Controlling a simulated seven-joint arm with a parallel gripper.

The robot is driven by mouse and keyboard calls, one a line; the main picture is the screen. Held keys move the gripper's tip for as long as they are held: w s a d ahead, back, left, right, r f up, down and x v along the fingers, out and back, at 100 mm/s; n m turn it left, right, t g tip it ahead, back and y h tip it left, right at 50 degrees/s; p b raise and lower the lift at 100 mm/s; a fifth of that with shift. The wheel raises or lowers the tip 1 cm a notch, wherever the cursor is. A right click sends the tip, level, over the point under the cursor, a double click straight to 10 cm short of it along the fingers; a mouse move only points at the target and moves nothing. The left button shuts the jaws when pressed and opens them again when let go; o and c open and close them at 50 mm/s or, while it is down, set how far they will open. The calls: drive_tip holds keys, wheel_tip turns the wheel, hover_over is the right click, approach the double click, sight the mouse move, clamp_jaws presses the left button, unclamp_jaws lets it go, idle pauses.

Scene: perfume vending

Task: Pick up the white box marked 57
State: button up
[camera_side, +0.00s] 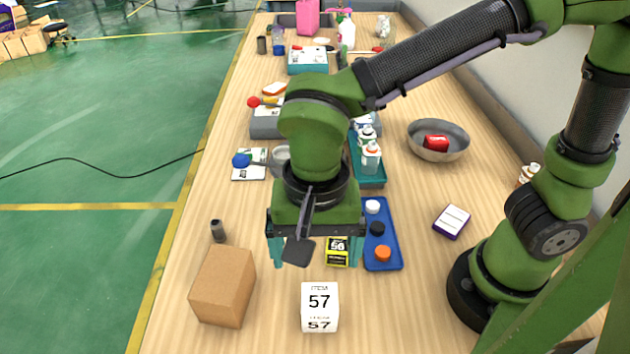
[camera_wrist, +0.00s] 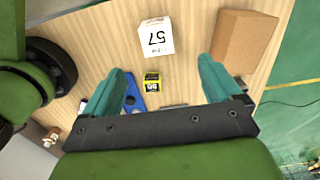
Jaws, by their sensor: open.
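The white box marked 57 (camera_side: 319,307) stands on the wooden table near its front edge in the side view. It also shows near the top of the wrist view (camera_wrist: 156,37), with its number upside down. My gripper (camera_side: 318,258) is above the table, beyond the box as the side camera sees it. Its two teal fingers are wide apart with nothing held between them; they also show in the wrist view (camera_wrist: 160,90). The box is apart from both fingers. Nothing covers the box in either view.
A brown carton (camera_side: 222,287) stands left of the white box. A yellow-and-black box marked 56 (camera_side: 337,251) sits behind it, beside a blue tray (camera_side: 390,262) with small round items. A small dark bottle (camera_side: 217,231) stands at the left. The table right of the box is clear.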

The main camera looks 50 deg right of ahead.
sight(320, 297)
wheel_tip(320, 297, down, 11)
drive_tip(key=shift+d+f, duration=0.1)
drive_tip(key=shift+f, duration=0.05)
drive_tip(key=f, duration=0.4)
drive_tip(key=shift+s+d, duration=0.1)
drive_tip(key=shift+d, duration=0.15)
drive_tip(key=shift+f, duration=0.65)
drive_tip(key=shift+c, duration=0.4)
drive_tip(key=c, duration=1)
